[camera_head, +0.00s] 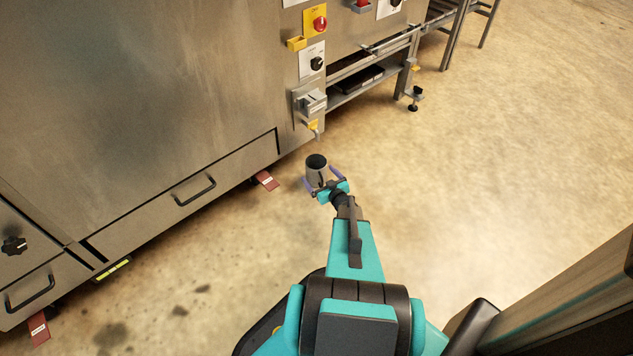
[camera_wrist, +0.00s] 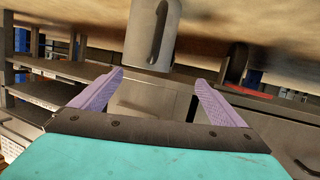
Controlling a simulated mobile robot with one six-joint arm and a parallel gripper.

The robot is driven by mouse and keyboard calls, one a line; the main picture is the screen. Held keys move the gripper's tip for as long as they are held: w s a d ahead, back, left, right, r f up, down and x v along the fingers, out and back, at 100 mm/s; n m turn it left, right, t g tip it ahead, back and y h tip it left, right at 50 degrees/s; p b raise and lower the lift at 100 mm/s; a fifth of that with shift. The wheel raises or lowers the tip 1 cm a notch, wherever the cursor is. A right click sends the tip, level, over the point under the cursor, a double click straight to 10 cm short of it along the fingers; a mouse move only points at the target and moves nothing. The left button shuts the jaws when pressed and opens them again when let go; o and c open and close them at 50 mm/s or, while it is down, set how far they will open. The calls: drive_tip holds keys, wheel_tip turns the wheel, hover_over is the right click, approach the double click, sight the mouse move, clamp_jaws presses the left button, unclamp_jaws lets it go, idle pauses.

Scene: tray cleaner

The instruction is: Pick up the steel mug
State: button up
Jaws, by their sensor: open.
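The steel mug (camera_head: 316,175) is a grey cylinder with a dark round opening facing up in the head view. It is right at the end of my arm, by the purple fingers. In the wrist view the mug (camera_wrist: 138,40) is at the top centre, cut off by the frame edge, with its handle facing the camera. My gripper (camera_wrist: 158,77) is open, its two fingers spread to either side below the mug in that picture. My gripper (camera_head: 323,179) also shows in the head view. I cannot tell what the mug rests on or whether a finger touches it.
A large steel machine (camera_head: 130,100) with drawers and knobs fills the left of the head view. The stained floor (camera_head: 500,150) is clear to the right.

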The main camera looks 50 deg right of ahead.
sight(322, 170)
drive_tip(key=s+d+f+n+t+y+b, duration=0.2)
drive_tip(key=s+d+f+t+y+b, duration=0.1)
drive_tip(key=s+d+t+b, duration=0.1)
drive_tip(key=s+b, duration=0.1)
drive_tip(key=s, duration=0.1)
drive_tip(key=shift+s+f+b, duration=0.2)
drive_tip(key=shift+s+b, duration=0.1)
drive_tip(key=shift+s, duration=0.1)
drive_tip(key=shift+w+d, duration=0.1)
drive_tip(key=w, duration=0.2)
drive_tip(key=w+b, duration=0.1)
drive_tip(key=w, duration=0.1)
drive_tip(key=w+b, duration=0.1)
drive_tip(key=w, duration=0.2)
drive_tip(key=shift+d+f, duration=0.15)
drive_tip(key=shift+d, duration=0.25)
drive_tip(key=shift+w+d+b, duration=0.1)
drive_tip(key=shift+w+b, duration=0.3)
drive_tip(key=shift+w, duration=0.25)
